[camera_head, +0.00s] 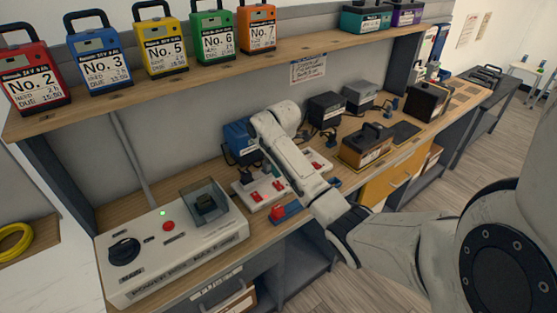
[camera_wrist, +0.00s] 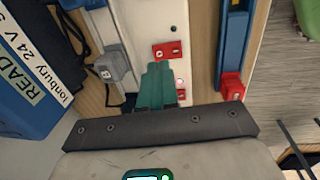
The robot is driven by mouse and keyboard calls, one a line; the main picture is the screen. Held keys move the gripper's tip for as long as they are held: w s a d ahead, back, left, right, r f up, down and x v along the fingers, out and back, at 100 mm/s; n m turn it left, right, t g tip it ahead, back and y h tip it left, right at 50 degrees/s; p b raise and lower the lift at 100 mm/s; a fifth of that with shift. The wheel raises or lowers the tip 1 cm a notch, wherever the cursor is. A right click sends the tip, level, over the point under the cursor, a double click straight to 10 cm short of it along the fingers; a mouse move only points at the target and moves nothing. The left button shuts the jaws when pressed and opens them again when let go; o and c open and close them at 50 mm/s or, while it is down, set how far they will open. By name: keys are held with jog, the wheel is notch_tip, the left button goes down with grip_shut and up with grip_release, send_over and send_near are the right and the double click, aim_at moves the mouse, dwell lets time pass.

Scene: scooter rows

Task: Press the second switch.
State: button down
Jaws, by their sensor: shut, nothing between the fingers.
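A white power strip (camera_head: 243,202) with several red rocker switches lies on the bench, its middle hidden behind my arm in the head view. I cannot tell which is the second. My gripper (camera_wrist: 158,68) has teal fingers, shut and empty, over the strip; contact cannot be told.
A grey plug (camera_wrist: 112,66) and a blue charger (camera_wrist: 28,75) are left of the fingers in the wrist view. A red connector (camera_wrist: 232,87) is on the right. A power box (camera_head: 125,275) stands at the bench's left; battery packs (camera_head: 98,58) line the shelf above.

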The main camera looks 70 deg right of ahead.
aim_at(276, 184)
jog(key=shift+w+d+f, duration=0.1)
jog(key=shift+w+f, duration=0.05)
jog(key=shift+f, duration=1.6)
jog(key=shift+f, duration=0.2)
jog(key=shift+p, duration=0.3)
jog(key=shift+s+a+r+p, duration=0.1)
jog(key=shift+s+a+p, duration=0.35)
jog(key=shift+s+p, duration=0.3)
jog(key=shift+w, duration=0.1)
jog(key=shift+r, duration=0.1)
